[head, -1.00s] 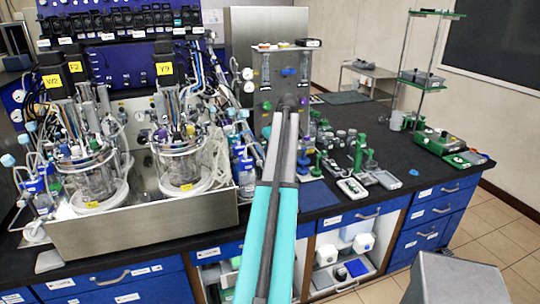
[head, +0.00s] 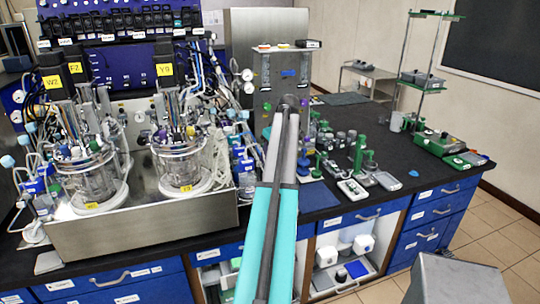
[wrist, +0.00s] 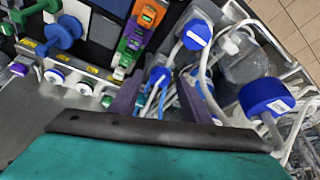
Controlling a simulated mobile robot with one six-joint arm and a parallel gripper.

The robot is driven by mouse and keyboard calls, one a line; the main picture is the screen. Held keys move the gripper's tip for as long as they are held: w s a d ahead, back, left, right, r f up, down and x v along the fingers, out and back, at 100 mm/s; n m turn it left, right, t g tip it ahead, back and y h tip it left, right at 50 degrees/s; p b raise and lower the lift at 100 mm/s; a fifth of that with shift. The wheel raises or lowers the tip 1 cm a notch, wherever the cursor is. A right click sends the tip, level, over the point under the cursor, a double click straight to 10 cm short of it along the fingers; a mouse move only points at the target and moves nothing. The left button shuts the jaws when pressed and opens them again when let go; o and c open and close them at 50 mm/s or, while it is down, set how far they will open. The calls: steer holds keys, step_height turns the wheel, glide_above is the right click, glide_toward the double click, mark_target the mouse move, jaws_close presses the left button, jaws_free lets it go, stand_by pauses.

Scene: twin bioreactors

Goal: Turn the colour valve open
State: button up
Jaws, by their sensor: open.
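A steel panel (head: 264,84) with flow tubes stands behind the end of my arm in the head view. It carries a green knob (head: 267,106), a purple knob (head: 303,102) and blue parts in its middle. I cannot tell which of these is the colour valve. White-and-blue round knobs (wrist: 83,89) with yellow labels lie to the left of the fingers. Blue-capped parts and cables show beyond them.
Two glass bioreactor vessels (head: 182,164) with many tubes stand in a steel tray (head: 145,222) left of my arm. Green-and-white instruments (head: 352,187) crowd the black bench on the right. In the wrist view a blue-capped bottle (wrist: 266,96) and cables are close on the right.

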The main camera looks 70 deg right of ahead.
steer(key=b+v, duration=0.3)
steer(key=v, duration=1)
steer(key=shift+r, duration=0.35)
steer(key=shift+s+a, duration=0.1)
steer(key=shift+s, duration=0.05)
